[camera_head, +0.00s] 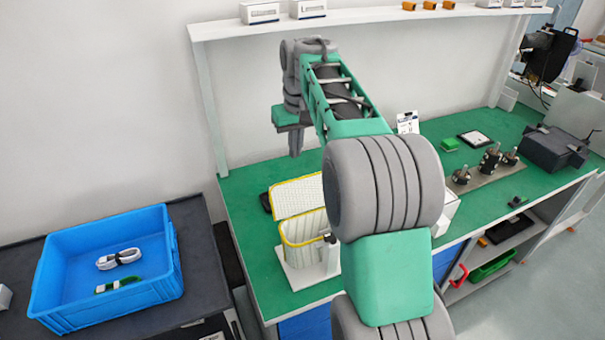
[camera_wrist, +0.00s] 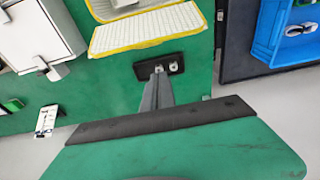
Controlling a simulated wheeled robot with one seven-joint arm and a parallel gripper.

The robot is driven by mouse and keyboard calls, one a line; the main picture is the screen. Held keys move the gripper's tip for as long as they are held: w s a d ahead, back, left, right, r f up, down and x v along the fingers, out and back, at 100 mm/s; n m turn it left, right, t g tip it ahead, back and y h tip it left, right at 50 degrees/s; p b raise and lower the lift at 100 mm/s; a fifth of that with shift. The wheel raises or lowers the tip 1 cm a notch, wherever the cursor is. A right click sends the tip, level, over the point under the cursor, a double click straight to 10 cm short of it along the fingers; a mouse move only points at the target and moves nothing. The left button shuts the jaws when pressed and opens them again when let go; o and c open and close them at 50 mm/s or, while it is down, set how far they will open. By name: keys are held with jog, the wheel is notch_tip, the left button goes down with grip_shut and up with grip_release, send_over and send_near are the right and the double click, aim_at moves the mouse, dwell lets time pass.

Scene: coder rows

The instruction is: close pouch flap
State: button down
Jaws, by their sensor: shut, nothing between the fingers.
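The pouch (camera_head: 303,239) is pale with a yellow rim and stands in a white holder (camera_head: 316,275) on the green bench. Its flap (camera_head: 296,196), a pale gridded panel edged in yellow, is open and tilts back on the wall side. The flap also shows at the top of the wrist view (camera_wrist: 146,29); most of the pouch body is cut off there. My gripper (camera_head: 296,154) is shut and empty, pointing down above the bench behind the flap. In the wrist view its fingertips (camera_wrist: 159,74) appear beyond the flap's free edge, apart from it.
A small black tray (camera_wrist: 159,67) lies on the bench beside the flap. A white box (camera_wrist: 37,32) stands near the pouch. A blue crate (camera_head: 60,292) sits on the dark left table. A shelf (camera_head: 355,19) runs above the bench; my arm hides part of the bench.

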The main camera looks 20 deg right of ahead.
aim_at(307, 191)
notch_tip(307, 191, down, 9)
jog(key=s+d+p, duration=0.1)
jog(key=p, duration=0.1)
jog(key=shift+d, duration=0.25)
dwell(0.3)
jog(key=shift+f, duration=0.1)
jog(key=shift+s+d+b, duration=0.1)
jog(key=shift+b, duration=0.3)
jog(key=shift+s+a+r+t+b, duration=0.1)
jog(key=shift+a+r+t+b, duration=0.1)
jog(key=shift+t+b, duration=0.2)
